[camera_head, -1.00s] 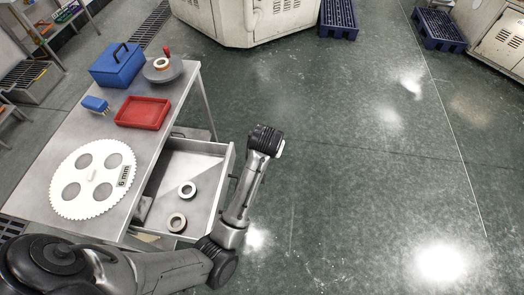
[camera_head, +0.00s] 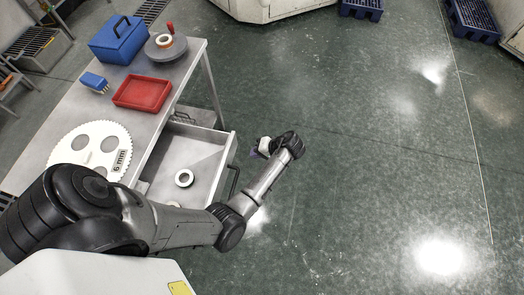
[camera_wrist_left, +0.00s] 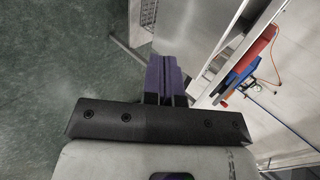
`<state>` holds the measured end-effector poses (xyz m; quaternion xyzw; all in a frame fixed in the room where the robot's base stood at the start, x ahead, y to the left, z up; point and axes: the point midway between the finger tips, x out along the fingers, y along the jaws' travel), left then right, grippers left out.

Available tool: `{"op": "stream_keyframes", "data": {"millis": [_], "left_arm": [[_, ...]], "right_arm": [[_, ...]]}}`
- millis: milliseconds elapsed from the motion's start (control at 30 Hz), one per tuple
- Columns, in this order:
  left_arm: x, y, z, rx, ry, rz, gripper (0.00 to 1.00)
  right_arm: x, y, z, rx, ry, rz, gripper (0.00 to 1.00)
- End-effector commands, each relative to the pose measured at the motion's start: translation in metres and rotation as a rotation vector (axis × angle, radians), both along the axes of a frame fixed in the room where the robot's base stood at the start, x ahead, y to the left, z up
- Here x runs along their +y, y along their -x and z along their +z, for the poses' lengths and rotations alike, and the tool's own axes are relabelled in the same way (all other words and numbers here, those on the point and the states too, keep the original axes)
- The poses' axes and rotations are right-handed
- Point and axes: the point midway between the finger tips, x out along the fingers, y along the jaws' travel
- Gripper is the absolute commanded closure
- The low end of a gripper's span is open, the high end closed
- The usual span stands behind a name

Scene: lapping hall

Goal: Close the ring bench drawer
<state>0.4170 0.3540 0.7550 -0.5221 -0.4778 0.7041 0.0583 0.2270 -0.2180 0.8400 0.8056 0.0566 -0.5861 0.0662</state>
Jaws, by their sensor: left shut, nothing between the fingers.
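The ring bench drawer (camera_head: 207,153) stands pulled out from the right side of the bench (camera_head: 172,75) in the head view. Its front, with a dark bar handle (camera_head: 234,179), faces right. A pale ring (camera_head: 184,178) lies inside; a second ring (camera_head: 174,205) is partly hidden by my left arm. My left gripper (camera_head: 257,152) is just right of the drawer front, apart from it in the picture, pointing back toward it. Its purple fingers (camera_wrist_left: 166,78) are shut and empty in the left wrist view. My right gripper is not in view.
On the bench are a red tray (camera_head: 143,93), a blue box (camera_head: 118,39), a blue brush (camera_head: 94,82), a round grey plate (camera_head: 166,48) and a white toothed disc (camera_head: 75,150). Green floor (camera_head: 370,170) to the right is clear.

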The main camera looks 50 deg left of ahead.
Motion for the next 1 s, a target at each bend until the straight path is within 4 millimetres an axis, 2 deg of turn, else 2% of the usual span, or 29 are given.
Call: {"op": "stream_keyframes", "data": {"millis": [33,233,400,600,1000], "left_arm": [[0.006,0.006,-0.009,0.003,-0.002,0.000,1.00],[0.026,0.021,-0.033,0.002,-0.001,0.000,1.00],[0.043,0.034,-0.031,0.000,0.000,-0.001,1.00],[0.054,0.042,-0.030,-0.001,0.001,-0.001,1.00],[0.057,0.045,-0.030,0.000,0.001,-0.002,1.00]], "right_arm": [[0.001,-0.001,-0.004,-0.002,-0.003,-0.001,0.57],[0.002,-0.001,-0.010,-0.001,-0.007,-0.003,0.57],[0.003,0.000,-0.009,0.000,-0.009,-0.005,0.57],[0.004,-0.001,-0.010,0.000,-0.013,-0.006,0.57],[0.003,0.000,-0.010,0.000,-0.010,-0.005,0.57]]}}
